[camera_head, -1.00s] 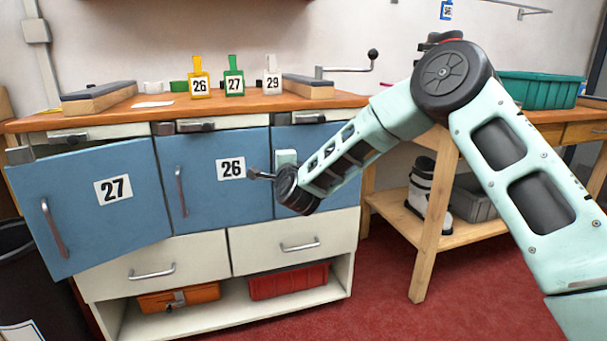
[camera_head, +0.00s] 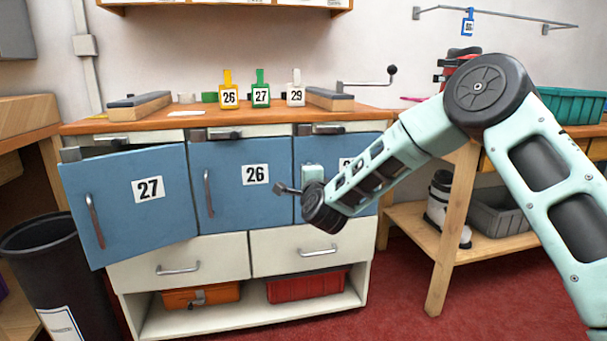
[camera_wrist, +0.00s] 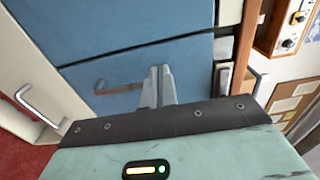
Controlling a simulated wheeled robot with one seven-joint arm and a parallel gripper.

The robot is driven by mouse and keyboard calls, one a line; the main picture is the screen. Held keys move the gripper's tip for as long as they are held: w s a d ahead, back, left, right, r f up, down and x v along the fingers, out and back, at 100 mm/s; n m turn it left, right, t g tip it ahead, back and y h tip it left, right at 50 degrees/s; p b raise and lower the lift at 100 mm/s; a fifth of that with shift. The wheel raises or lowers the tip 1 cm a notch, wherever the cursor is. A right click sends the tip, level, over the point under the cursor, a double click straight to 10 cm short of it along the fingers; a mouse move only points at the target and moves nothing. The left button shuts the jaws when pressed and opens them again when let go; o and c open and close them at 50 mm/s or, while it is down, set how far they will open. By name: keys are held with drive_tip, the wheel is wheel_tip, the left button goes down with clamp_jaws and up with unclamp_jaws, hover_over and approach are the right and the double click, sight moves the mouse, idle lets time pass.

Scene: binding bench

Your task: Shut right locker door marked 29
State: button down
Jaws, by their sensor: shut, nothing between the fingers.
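The right locker door (camera_head: 318,148) is blue, its number label partly hidden by my arm, with only the start of the number showing. It looks about flush with the cabinet front, though I cannot tell whether it is fully shut. In the wrist view the sideways picture shows this door (camera_wrist: 85,92) with its bar handle (camera_wrist: 115,86), beside a dark gap. My gripper (camera_head: 281,188) is shut and empty in front of the seam between door 26 and this door. Its fingertips (camera_wrist: 160,80) overlap the handle's end in the wrist view; contact is unclear.
Door 27 (camera_head: 125,190) stands ajar at the left. Door 26 (camera_head: 235,205) looks flush. White drawers (camera_head: 305,250) lie below. Tags stand on the wooden bench top (camera_head: 185,118). A black bin (camera_head: 55,260) stands left, a wooden side table (camera_head: 452,225) right.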

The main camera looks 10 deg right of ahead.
drive_tip(key=s+a+f+n+g+y+p, duration=0.1)
drive_tip(key=s+a+n+g+y, duration=0.2)
drive_tip(key=s+a+n+g, duration=0.75)
drive_tip(key=s+a+f+n+t+y+p, duration=0.1)
drive_tip(key=s+a+n+y, duration=0.3)
drive_tip(key=s, duration=1.3)
drive_tip(key=s+d+f+n+g+h, duration=0.1)
drive_tip(key=s+d+n+g+h, duration=0.4)
drive_tip(key=s, duration=0.8)
drive_tip(key=s+d+n+g+h, duration=0.1)
drive_tip(key=s+d+n+g, duration=0.45)
drive_tip(key=s, duration=0.65)
wheel_tip(320, 180, up, 34)
drive_tip(key=n+t+p, duration=0.1)
drive_tip(key=t+p, duration=0.1)
drive_tip(key=p, duration=3.2)
drive_tip(key=shift+w+d+r+p, duration=0.15)
drive_tip(key=shift+d+r+p, duration=0.1)
drive_tip(key=shift+p, duration=0.05)
